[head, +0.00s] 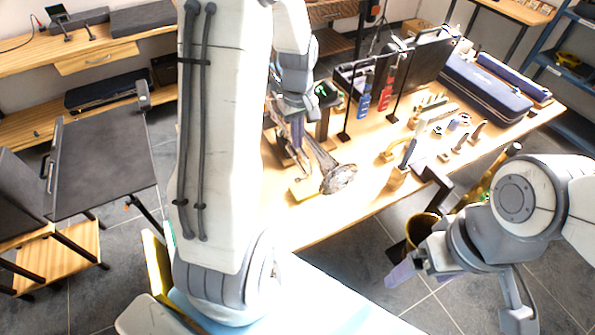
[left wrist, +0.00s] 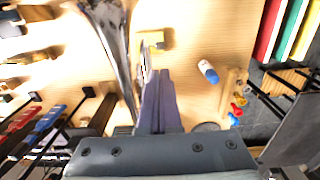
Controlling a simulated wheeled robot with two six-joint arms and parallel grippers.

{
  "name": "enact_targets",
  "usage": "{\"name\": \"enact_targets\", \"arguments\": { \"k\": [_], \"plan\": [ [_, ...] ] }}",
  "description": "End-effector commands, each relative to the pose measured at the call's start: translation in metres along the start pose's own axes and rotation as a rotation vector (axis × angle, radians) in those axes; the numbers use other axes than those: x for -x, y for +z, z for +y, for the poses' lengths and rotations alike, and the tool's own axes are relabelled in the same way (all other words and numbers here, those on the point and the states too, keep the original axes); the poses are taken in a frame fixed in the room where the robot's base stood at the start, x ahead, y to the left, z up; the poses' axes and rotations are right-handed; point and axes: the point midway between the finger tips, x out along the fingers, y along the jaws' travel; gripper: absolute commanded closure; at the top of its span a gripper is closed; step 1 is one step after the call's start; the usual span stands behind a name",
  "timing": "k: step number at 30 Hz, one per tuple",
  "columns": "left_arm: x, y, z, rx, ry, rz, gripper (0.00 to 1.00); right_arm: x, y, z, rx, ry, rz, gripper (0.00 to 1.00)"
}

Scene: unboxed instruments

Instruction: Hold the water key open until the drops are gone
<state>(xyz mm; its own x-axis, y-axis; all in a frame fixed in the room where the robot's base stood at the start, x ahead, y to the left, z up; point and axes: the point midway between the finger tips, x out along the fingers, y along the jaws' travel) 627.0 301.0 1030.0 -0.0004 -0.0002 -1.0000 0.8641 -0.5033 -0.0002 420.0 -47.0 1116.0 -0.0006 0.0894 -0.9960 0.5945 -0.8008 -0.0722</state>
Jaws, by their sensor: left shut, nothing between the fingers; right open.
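A silver brass instrument lies on the wooden bench, its flared bell (head: 338,178) facing the near edge in the head view. Its shiny tubing (left wrist: 113,48) runs down the left wrist view. My left gripper (head: 297,132) is over the instrument, partly hidden by my own arm. Its fingers (left wrist: 157,72) are together and empty, just beside the tubing; I cannot tell whether they touch it. The water key and any drops cannot be made out. My right gripper (head: 408,268) is open and empty, off the bench's near edge at right.
A yellow block (left wrist: 158,39) lies near the fingertips, with a white-and-blue bottle (left wrist: 208,71) beyond. Red and blue tools (head: 387,88) hang on a stand behind the instrument. Small brass parts and a long dark case (head: 485,88) occupy the bench's right. A brass bell (head: 421,229) is near my right gripper.

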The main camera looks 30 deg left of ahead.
Motion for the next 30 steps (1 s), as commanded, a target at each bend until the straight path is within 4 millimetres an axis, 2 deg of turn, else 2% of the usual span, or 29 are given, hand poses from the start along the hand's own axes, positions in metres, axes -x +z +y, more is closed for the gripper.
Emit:
{"name": "enact_targets", "arguments": {
  "k": [4,8,21,30],
  "plan": [
    [-0.004,0.001,0.000,-0.001,-0.001,-0.001,1.00,0.001,0.000,0.000,0.000,0.000,0.000,0.00],
    [-0.019,0.002,0.000,-0.002,-0.004,-0.005,1.00,0.003,0.000,0.000,0.000,0.000,0.000,0.00],
    [-0.108,0.003,0.001,-0.004,-0.004,-0.005,1.00,0.018,-0.001,-0.001,-0.001,0.000,0.000,0.00],
    [-0.137,0.002,0.002,-0.005,-0.001,-0.001,1.00,0.024,-0.002,-0.002,-0.001,0.000,0.000,0.00]
  ]
}}
